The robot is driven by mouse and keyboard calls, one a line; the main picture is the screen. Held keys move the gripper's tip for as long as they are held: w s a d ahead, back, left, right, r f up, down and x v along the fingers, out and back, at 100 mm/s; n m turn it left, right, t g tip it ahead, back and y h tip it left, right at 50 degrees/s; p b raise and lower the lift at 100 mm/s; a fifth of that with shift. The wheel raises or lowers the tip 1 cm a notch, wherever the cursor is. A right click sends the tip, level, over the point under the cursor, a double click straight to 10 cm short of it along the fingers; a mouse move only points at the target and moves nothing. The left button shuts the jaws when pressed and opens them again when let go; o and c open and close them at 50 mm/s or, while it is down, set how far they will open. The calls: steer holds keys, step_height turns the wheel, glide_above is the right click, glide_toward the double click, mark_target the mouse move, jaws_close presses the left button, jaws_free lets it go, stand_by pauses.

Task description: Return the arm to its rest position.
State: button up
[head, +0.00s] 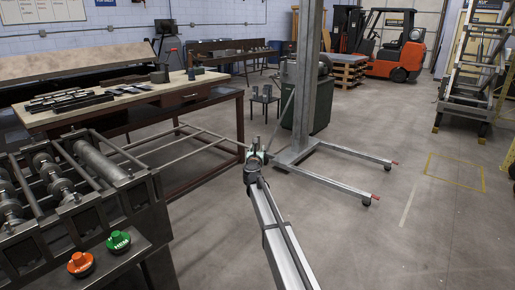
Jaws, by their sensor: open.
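My arm reaches up from the bottom of the head view, and my gripper (256,148) is at its far end, near the middle of the picture. The gripper is small in the view; its fingers point up and away, open, and I see nothing held between them. It appears in front of the floor beside the metal lift stand (304,85), apart from the workbench (120,105) to its left. I cannot tell its height above the floor.
A roller machine (80,185) with a green button (118,242) and an orange button (80,263) stands at the left. The lift stand's legs spread right of my gripper. A forklift (400,50) and a ladder (472,70) are farther back. Open floor lies at the right.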

stand_by(0.3)
steer(key=s+a+f+n+g+y, duration=0.3)
steer(key=s+a+f+n+y, duration=0.4)
steer(key=n, duration=0.9)
steer(key=s+d+f+n+g, duration=0.45)
steer(key=s+f+n, duration=0.25)
steer(key=s+f, duration=0.7)
steer(key=s+d+f+n+g, duration=0.3)
steer(key=s+f+n+g, duration=0.3)
steer(key=s+f, duration=0.75)
steer(key=s+d+f+n+g+h, duration=0.1)
steer(key=s+d+f+n+g, duration=0.1)
steer(key=s+d+f, duration=0.4)
steer(key=s+d+f+n+g+h+p, duration=0.15)
steer(key=s+f, duration=0.25)
steer(key=s, duration=0.4)
steer(key=s+d+f+n+g+h, duration=0.1)
steer(key=s+d+f+n, duration=0.3)
steer(key=s, duration=0.3)
steer(key=s+d+f+g+h, duration=0.1)
steer(key=s+d, duration=0.3)
steer(key=s, duration=0.6)
steer(key=s+d+f+g+h, duration=0.1)
steer(key=s+d+g, duration=0.2)
steer(key=s, duration=0.8)
steer(key=s+d+f+g+h+p, duration=0.1)
steer(key=s+d+f+g, duration=0.1)
steer(key=s+d, duration=0.4)
steer(key=s, duration=0.5)
steer(key=shift+g, duration=0.4)
